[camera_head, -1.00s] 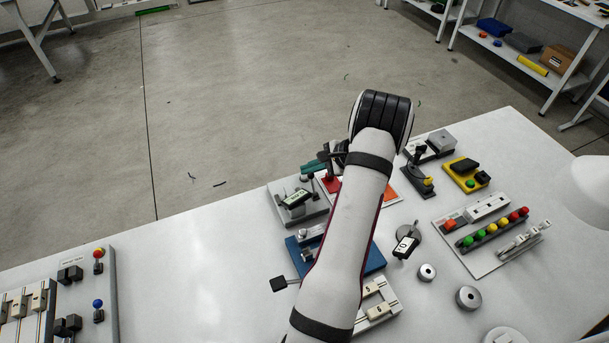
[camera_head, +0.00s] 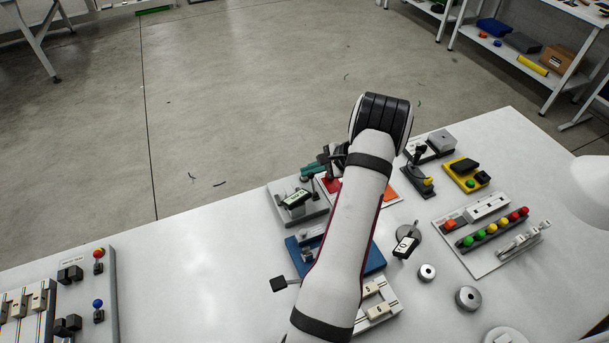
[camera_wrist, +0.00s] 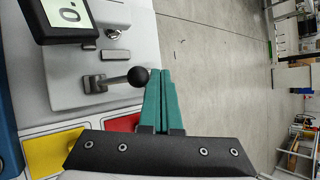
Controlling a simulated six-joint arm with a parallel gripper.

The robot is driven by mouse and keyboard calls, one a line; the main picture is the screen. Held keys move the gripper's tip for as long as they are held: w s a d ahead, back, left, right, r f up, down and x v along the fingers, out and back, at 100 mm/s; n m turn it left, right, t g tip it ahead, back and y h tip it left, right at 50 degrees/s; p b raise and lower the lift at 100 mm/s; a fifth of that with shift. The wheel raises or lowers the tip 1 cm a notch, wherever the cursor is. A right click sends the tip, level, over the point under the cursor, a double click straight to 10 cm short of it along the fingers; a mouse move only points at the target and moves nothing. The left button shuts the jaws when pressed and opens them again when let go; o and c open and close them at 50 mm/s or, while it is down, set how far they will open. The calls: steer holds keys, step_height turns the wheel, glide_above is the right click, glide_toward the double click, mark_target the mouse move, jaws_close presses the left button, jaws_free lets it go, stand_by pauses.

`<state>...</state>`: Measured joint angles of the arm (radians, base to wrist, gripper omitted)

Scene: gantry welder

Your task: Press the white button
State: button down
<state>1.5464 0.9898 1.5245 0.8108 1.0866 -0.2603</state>
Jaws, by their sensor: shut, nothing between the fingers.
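My gripper (camera_head: 305,177) has teal fingers and is closed and empty. In the wrist view its fingertips (camera_wrist: 161,72) are together beside the black ball knob (camera_wrist: 138,76) of a small lever on a grey device; I cannot tell whether they touch. A panel with coloured squares lies under my arm. Its red square (camera_wrist: 118,124) and yellow square (camera_wrist: 55,150) show in the wrist view, and a red square (camera_head: 328,184) and an orange square (camera_head: 391,193) show in the head view. My arm hides the panel's middle. I cannot make out a white button for certain.
The grey device with a display (camera_head: 296,198) stands left of my arm, with a blue device (camera_head: 292,251) nearer. To the right are a yellow box (camera_head: 466,174) and a panel with several coloured buttons (camera_head: 491,229). The table's left middle (camera_head: 190,260) is clear.

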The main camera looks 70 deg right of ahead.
steer(key=shift+f, duration=0.1)
stand_by(0.3)
steer(key=shift+r, duration=0.9)
steer(key=shift+r, duration=0.1)
steer(key=shift+r, duration=2.4)
